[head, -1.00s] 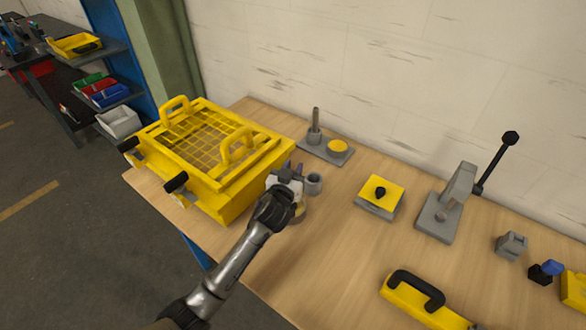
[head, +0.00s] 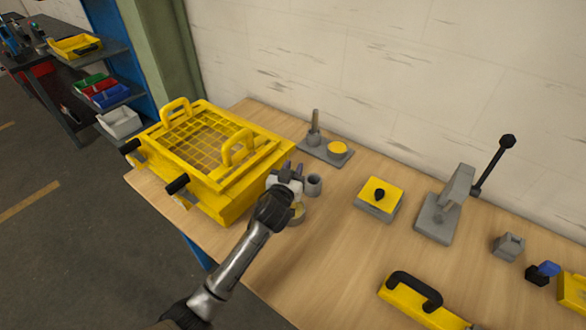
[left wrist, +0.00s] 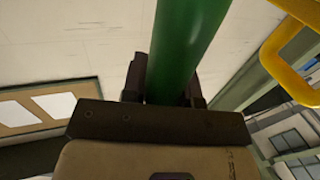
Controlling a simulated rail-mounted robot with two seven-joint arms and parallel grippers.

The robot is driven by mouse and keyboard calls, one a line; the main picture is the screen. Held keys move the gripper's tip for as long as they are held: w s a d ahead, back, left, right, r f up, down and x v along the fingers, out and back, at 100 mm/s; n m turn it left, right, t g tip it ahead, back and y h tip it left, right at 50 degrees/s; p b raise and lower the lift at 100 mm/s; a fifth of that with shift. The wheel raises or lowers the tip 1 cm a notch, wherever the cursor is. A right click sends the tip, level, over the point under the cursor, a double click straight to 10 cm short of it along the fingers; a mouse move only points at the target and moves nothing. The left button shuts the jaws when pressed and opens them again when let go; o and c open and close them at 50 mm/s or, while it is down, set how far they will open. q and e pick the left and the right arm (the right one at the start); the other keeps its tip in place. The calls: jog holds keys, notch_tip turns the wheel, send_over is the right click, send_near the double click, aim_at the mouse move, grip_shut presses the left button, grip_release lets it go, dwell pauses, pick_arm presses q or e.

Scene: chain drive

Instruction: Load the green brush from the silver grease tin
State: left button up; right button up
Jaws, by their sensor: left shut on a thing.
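My left gripper (head: 286,172) is over the table, just right of the yellow caged box. In the left wrist view it is shut on the green brush (left wrist: 188,45), whose thick green handle stands between the fingers. The brush cannot be made out in the head view, and its bristles are hidden. A low round silver tin with yellowish contents (head: 297,214) sits beside and partly behind my left gripper. Whether the brush touches the tin cannot be told. My right gripper is not in view.
A small grey cup (head: 314,184) stands just right of my left gripper. The yellow caged box (head: 215,160) is close on the left. A grey plate with a post (head: 325,150), a yellow-topped block (head: 379,195) and a lever press (head: 440,210) stand further right.

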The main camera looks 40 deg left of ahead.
pick_arm(q)
notch_tip(320, 180, up, 6)
jog(key=p, duration=0.5)
dwell(0.8)
